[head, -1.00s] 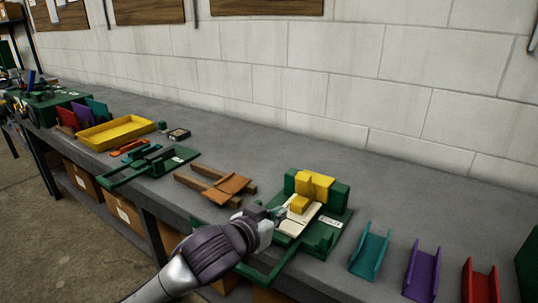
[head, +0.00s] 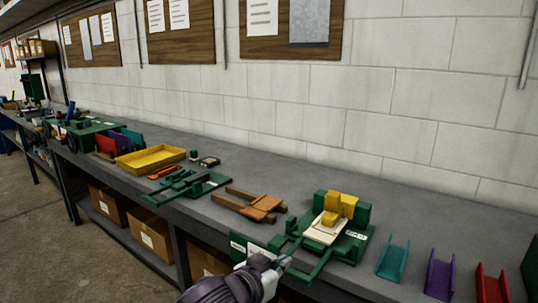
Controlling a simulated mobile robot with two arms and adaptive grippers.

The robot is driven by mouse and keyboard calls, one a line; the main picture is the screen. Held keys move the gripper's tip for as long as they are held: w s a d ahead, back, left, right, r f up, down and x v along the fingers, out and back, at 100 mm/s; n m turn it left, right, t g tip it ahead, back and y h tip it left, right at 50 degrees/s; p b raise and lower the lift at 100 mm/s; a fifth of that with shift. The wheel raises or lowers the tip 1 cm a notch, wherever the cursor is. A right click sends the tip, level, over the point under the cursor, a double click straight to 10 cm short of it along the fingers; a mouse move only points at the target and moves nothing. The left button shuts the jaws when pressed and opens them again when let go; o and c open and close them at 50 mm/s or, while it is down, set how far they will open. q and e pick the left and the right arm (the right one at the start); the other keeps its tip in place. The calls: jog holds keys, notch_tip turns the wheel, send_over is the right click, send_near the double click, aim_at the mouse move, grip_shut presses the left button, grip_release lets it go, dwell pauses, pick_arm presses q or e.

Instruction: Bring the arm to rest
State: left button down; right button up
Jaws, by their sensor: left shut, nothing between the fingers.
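My left gripper (head: 279,267) comes in from the bottom of the head view. It is shut and empty. Its fingertips are at the front edge of the grey bench, by the handle side of a green fixture (head: 349,248). I cannot tell whether they touch the handle. The fixture holds a pale plate (head: 325,232) under a yellow block (head: 340,204). My right gripper is not in view.
On the bench (head: 300,185) stand teal (head: 393,259), purple (head: 439,274) and red (head: 492,287) channels to the right. Cardboard boxes (head: 150,236) sit below.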

pick_arm(q)
jog(key=s+a+f+n+g+y, duration=0.2)
jog(key=s+a+f, duration=0.35)
jog(key=f, duration=0.25)
jog(key=s+a+f+n+g+y, duration=0.1)
jog(key=s+a+f+y, duration=0.1)
jog(key=s+a+f, duration=0.45)
jog(key=s+a+f+n+g+y, duration=0.1)
jog(key=s+a+f+g, duration=0.1)
jog(key=s+a+f, duration=0.3)
jog(key=s+a+f+g+y, duration=0.2)
jog(key=s, duration=0.5)
jog(key=s+a+f+n+g+y, duration=0.1)
jog(key=s+a+f, duration=0.3)
jog(key=s, duration=0.3)
notch_tip(320, 180, down, 25)
jog(key=g, duration=0.2)
jog(key=s+a+f, duration=0.2)
jog(key=s+f, duration=1.4)
jog(key=s, duration=0.1)
jog(key=shift+s+a+m+g, duration=0.3)
jog(key=shift+m+g, duration=0.1)
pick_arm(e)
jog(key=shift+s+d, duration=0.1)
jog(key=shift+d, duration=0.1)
pick_arm(q)
jog(key=shift+f, duration=0.1)
